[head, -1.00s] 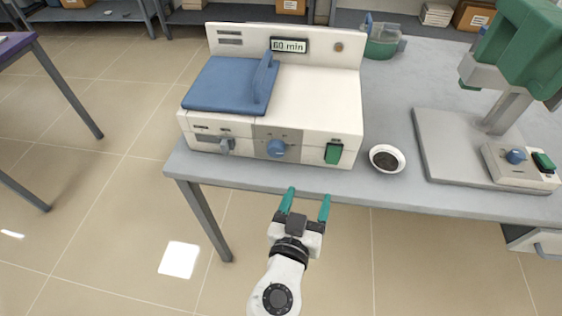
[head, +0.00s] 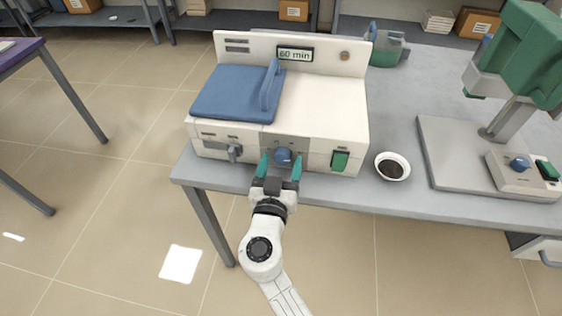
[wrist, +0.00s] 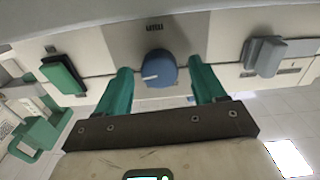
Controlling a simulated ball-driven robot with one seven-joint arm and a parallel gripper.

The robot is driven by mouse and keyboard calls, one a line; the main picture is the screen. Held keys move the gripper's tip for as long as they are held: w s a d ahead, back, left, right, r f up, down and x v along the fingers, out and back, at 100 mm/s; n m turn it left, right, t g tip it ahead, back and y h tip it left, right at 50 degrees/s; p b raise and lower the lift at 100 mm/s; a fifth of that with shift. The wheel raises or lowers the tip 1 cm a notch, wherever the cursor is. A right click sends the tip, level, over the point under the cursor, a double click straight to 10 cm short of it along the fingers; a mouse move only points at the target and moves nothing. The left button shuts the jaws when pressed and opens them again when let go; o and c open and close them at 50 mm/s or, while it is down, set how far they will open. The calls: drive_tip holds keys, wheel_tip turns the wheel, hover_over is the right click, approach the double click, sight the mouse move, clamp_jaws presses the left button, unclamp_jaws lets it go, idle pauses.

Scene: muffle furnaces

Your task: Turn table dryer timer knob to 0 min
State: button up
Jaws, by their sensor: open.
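The table dryer (head: 330,100) is a cream box with a blue lid (head: 235,93), standing near the front left of the grey table. Its display (head: 295,54) reads "60 min". The round blue timer knob (head: 284,156) sits on a grey panel on its front face. It also shows in the wrist view (wrist: 158,69), with a pale pointer line toward the left there. My gripper (head: 281,163) is open, its two teal fingers on either side of the knob. In the wrist view the fingers (wrist: 161,88) flank the knob with gaps visible; I see no contact.
A grey lever (head: 235,152) and a green switch (head: 340,160) are on the dryer's front, either side of the knob. A white bowl of dark material (head: 392,167) stands right of the dryer. A green-headed device (head: 470,150) stands further right.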

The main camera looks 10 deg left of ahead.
drive_tip(key=shift+w, duration=0.3)
drive_tip(key=shift+c, duration=0.4)
drive_tip(key=c, duration=1)
